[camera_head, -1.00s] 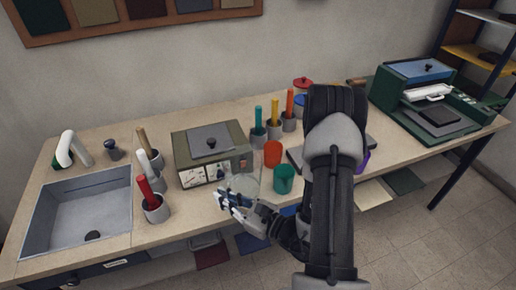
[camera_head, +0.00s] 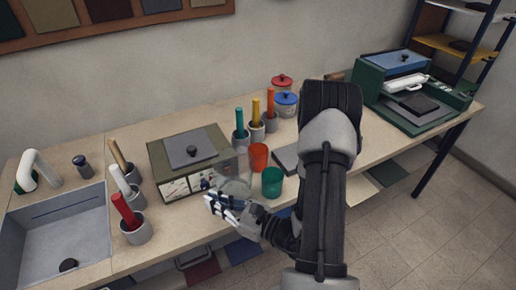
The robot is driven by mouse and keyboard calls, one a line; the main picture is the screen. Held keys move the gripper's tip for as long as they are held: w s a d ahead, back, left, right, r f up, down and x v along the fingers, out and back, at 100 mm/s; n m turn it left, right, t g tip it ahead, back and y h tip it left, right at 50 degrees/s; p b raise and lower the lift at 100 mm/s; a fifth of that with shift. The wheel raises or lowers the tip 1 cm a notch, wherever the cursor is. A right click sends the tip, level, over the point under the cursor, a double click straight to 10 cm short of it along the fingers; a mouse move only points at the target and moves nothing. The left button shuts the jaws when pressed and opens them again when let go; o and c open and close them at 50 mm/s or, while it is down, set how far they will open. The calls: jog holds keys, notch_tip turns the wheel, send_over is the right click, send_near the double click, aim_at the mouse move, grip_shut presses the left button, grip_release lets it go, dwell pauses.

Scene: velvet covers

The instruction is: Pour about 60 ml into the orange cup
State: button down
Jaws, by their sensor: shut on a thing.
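The orange cup (camera_head: 258,157) stands upright on the worktop, right of the green box. A green cup (camera_head: 272,182) stands in front of it, nearer the front edge. My gripper (camera_head: 222,206) is at the front edge of the worktop, left of the green cup. It is shut on a clear, see-through vessel (camera_head: 235,172), which is left of the orange cup and in front of the box. The vessel looks tilted towards the orange cup, but its outline is faint. I cannot make out its liquid level or any stream.
A green box with a grey lid (camera_head: 188,160) stands close behind my gripper. Holders with coloured handles (camera_head: 256,130) stand behind the orange cup. A sink (camera_head: 58,232) is at the left, a green machine (camera_head: 410,100) at the right. A dark flat pad (camera_head: 288,160) lies partly behind my arm.

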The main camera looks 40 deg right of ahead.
aim_at(220, 179)
jog(key=shift+m, duration=0.8)
jog(key=r+p, duration=0.1)
jog(key=r, duration=0.2)
jog(key=r+p, duration=0.1)
jog(key=shift+w+d+r+p, duration=0.15)
jog(key=shift+d+r+p, duration=0.1)
jog(key=shift+d+p, duration=0.1)
jog(key=shift+d+m+b, duration=0.15)
jog(key=shift+m+b, duration=0.15)
jog(key=shift+b, duration=0.05)
jog(key=shift+w+d+r+m, duration=0.25)
jog(key=shift+d+r+m, duration=0.15)
jog(key=shift+r+m, duration=0.2)
jog(key=b, duration=0.1)
jog(key=d+r+m+b, duration=0.1)
jog(key=b, duration=0.1)
jog(key=shift+w, duration=0.2)
jog(key=w+d+r+m+p, duration=0.2)
jog(key=d+r+m+p, duration=0.3)
jog(key=r+m+p, duration=0.2)
jog(key=shift+w+d+r+p, duration=0.2)
jog(key=shift+d+r+p, duration=0.15)
jog(key=shift+p, duration=0.7)
jog(key=shift+w+d+r+m+p, duration=0.2)
jog(key=shift+w+d+m+p, duration=0.15)
jog(key=shift+d+m+p, duration=0.45)
jog(key=shift+w+d+r+m+p, duration=0.25)
jog(key=shift+d+r+m+p, duration=0.1)
jog(key=shift+d+m+p, duration=0.2)
